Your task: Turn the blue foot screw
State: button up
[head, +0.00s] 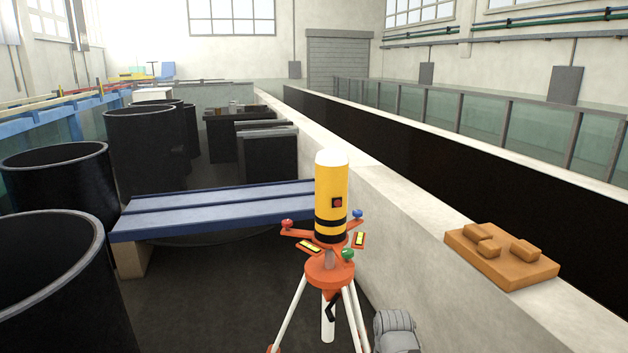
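The blue foot screw (357,213) is a small blue ball-shaped knob on an orange arm, at the right rear of the instrument's base. The yellow instrument (331,190) stands upright, with a white top, black bands and a small red spot. A red foot screw (287,223) is on the left and a green foot screw (348,254) is at the front. Two yellow level vials (309,247) lie on the base. An orange-headed tripod (329,271) with white legs carries it. My gripper is not in view, and nothing touches the blue screw.
A pale flume wall (400,205) runs close on the right, with a brown block (500,255) on its top. A blue bench (215,208) stands behind on the left. Large black tubs (55,270) line the left. A grey rounded part, probably mine, shows at the bottom edge.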

aim_at(356, 213)
jog(key=k, duration=1.35)
jog(key=z, duration=0.4)
jog(key=i, duration=0.85)
jog(key=z, duration=0.4)
jog(key=i, duration=1.4)
jog(key=u, duration=0.8)
